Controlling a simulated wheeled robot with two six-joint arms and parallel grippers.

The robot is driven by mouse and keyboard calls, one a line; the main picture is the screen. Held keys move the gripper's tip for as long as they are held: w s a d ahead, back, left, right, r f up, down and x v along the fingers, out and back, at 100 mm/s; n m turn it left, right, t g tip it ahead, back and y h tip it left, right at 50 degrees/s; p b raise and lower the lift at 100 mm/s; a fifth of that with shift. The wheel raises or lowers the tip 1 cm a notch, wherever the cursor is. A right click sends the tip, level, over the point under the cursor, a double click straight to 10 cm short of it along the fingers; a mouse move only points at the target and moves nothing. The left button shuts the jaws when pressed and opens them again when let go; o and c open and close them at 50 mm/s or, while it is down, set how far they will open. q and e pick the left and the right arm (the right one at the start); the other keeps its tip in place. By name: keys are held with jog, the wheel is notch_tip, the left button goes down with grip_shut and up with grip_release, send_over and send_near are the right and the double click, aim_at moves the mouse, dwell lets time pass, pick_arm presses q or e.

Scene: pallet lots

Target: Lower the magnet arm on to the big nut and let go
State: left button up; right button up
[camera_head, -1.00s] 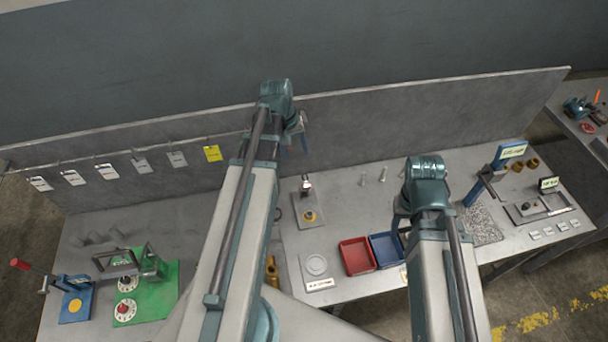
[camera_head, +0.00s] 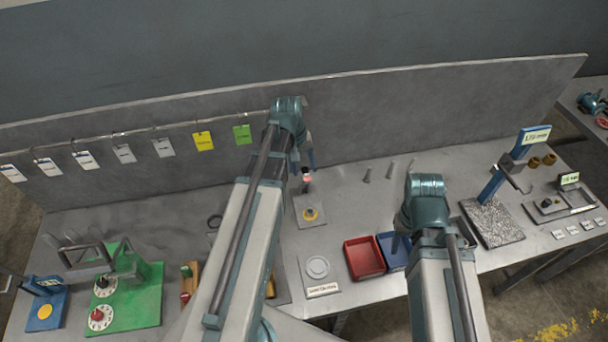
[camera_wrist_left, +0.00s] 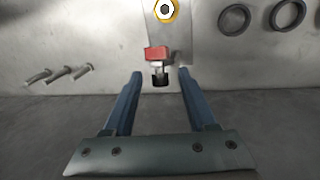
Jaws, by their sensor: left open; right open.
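A grey plate (camera_head: 310,224) on the bench bears a brass-yellow nut (camera_head: 309,214), which also shows at the top of the left wrist view (camera_wrist_left: 165,10). Behind the nut stands what looks like the magnet arm (camera_head: 306,179), with a red block and a dark end (camera_wrist_left: 157,62) in the left wrist view. My left gripper (camera_head: 303,160) is open and empty. In its wrist view the dark end lies between and just beyond the fingertips (camera_wrist_left: 158,78); contact cannot be told. My right gripper (camera_head: 400,240) is partly hidden by its arm, near the blue bin.
A red bin (camera_head: 363,258) and a blue bin (camera_head: 392,250) stand right of the plate. A round white dish (camera_head: 317,267) is in front. The grey back panel (camera_head: 400,125) rises close behind my left gripper. Rings (camera_wrist_left: 234,19) and bolts (camera_wrist_left: 62,74) lie nearby.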

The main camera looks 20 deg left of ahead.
pick_arm(q)
jog(key=shift+f, duration=0.2)
grip_shut()
dwell(1.4)
